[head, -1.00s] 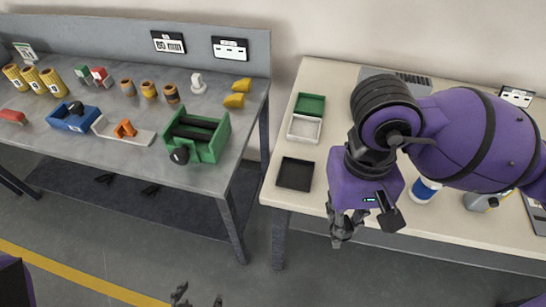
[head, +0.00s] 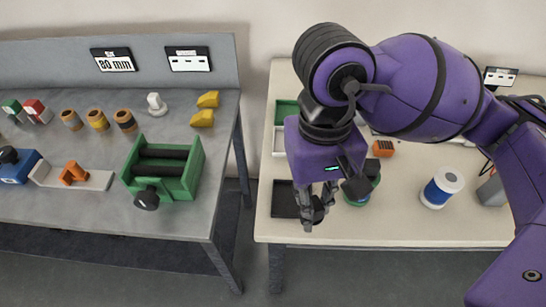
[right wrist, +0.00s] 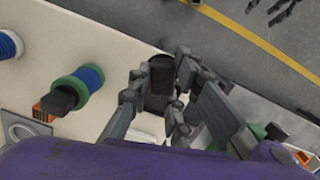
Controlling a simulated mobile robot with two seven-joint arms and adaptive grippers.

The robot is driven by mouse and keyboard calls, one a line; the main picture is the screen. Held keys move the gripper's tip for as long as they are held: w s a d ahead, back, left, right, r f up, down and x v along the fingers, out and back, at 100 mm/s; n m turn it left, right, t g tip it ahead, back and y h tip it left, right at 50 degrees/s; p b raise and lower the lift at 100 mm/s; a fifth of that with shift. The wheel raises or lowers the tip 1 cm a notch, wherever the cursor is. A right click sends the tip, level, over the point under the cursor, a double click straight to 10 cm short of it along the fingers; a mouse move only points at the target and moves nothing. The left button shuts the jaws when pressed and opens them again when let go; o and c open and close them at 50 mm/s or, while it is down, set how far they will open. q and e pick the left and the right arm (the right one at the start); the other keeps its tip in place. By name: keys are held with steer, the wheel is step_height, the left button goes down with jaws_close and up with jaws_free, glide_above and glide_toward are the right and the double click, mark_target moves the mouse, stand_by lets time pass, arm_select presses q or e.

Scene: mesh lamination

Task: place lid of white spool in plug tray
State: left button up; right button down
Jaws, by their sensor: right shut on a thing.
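My right gripper (head: 317,208) hangs over the front of the cream table, beside the small black tray (head: 281,200). It is shut on a dark lid (right wrist: 160,78), which shows between its fingers in the right wrist view; the fingers hide much of it. The white spool (head: 440,187) with a blue band stands upright at the right, its round top bare. Behind the black tray are a white tray (head: 279,141) and a green tray (head: 286,112), partly hidden by my arm. Grey fingers of my left gripper (right wrist: 270,10) show at the top of the right wrist view, over the floor.
A green-flanged spool with a black top (right wrist: 62,96) stands near the gripper. An orange block (head: 383,148) lies behind it. The grey table (head: 100,215) at the left, holding a green holder (head: 180,175) and several small parts, is separated by a gap.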

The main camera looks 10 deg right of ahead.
steer(key=w+f, duration=0.2)
steer(key=w, duration=0.2)
glide_above(293, 200)
steer(key=f, duration=0.4)
steer(key=shift+s+f+p, duration=0.2)
steer(key=shift+s+p, duration=0.05)
steer(key=shift+p, duration=0.15)
steer(key=shift+w+f, duration=0.15)
steer(key=shift+f, duration=0.05)
steer(key=f, duration=0.3)
steer(key=shift+w+f+p, duration=0.35)
steer(key=shift+p, duration=0.05)
arm_select(q)
steer(key=shift+w+d+r+t, duration=0.15)
steer(key=shift+w+r+t, duration=0.15)
steer(key=shift+w+r, duration=0.85)
arm_select(e)
steer(key=shift+f, duration=0.1)
arm_select(q)
steer(key=shift+s, duration=0.1)
